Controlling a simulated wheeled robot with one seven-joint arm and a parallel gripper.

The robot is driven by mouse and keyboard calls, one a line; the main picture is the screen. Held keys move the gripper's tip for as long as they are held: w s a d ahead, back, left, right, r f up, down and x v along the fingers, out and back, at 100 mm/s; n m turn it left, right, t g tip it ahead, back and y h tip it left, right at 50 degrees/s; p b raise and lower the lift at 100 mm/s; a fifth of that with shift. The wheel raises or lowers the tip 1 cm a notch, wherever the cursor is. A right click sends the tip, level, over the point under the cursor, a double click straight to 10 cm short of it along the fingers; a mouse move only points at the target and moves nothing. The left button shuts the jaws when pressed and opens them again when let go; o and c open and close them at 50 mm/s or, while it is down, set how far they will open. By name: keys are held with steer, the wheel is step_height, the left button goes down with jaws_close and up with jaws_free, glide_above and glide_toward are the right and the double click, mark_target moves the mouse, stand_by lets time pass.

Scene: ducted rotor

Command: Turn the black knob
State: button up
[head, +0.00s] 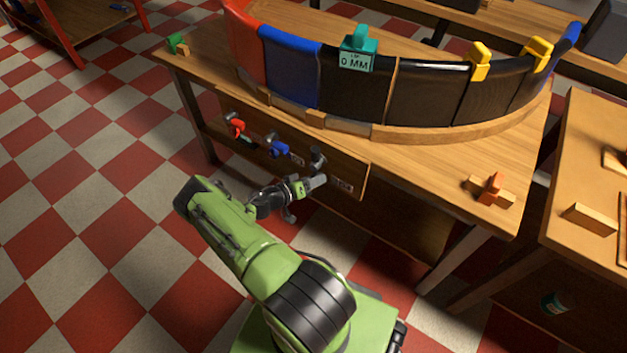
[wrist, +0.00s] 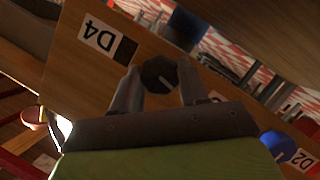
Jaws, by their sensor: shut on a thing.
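The black knob (head: 318,157) is on the wooden front panel of the table, to the right of the blue knob (head: 278,148) and red knob (head: 237,127). In the wrist view the black knob (wrist: 158,75) shows as a dark faceted disc with a pale pointer line. My gripper (head: 317,180) is at the panel beside it. In the wrist view the fingers of my gripper (wrist: 159,88) stand on either side of the knob, shut on it. The fingertips' contact is partly hidden by the knob.
Labels D4 (wrist: 99,34) and D2 (wrist: 300,158) flank the knob. On the table above stands a curved wall of red, blue and black panels (head: 358,88), with a teal block reading 0 MM (head: 358,50). A second table (head: 590,150) is at the right. Checkered floor is clear at left.

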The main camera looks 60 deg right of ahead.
stand_by(0.4)
steer(key=o, duration=1.1)
steer(key=shift+c, duration=0.2)
steer(key=p+v, duration=0.3)
steer(key=v, duration=1.2)
steer(key=shift+w+a+p, duration=0.15)
steer(key=shift+a+p, duration=0.15)
steer(key=shift+a, duration=0.05)
steer(key=shift+r, duration=0.1)
